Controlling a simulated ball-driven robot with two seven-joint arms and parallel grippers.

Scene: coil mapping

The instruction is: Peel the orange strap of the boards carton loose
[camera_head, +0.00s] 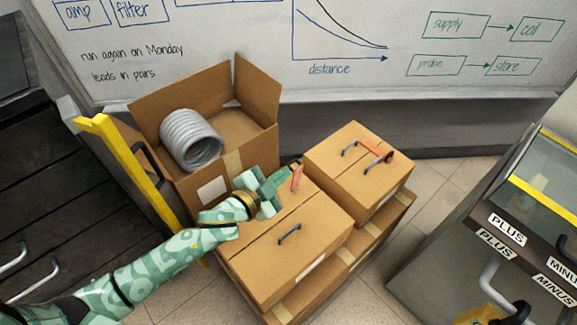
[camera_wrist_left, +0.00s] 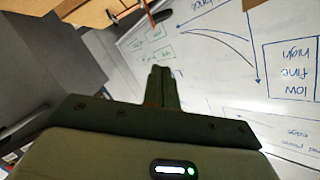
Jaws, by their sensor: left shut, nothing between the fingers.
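Two closed cartons each show orange strap, and I cannot read which is the boards carton. On the front carton (camera_head: 318,222), a short orange strap piece (camera_head: 297,177) stands up near the back edge, beside my left gripper. On the back right carton (camera_head: 335,155), an orange strap (camera_head: 378,150) lies across the top by a dark handle. My left gripper (camera_head: 294,166) is shut and empty above the front carton's back edge. In the left wrist view its fingers (camera_wrist_left: 161,70) are together, with an orange strip at the top, apart from them. My right gripper is out of view.
An open carton (camera_head: 180,187) holding a grey coil (camera_head: 190,140) stands behind my left arm. A yellow-edged frame (camera_head: 130,170) is to its left. A bench marked PLUS and MINUS (camera_head: 505,230) stands at right, past open floor (camera_head: 440,190). A whiteboard (camera_head: 230,50) spans the back.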

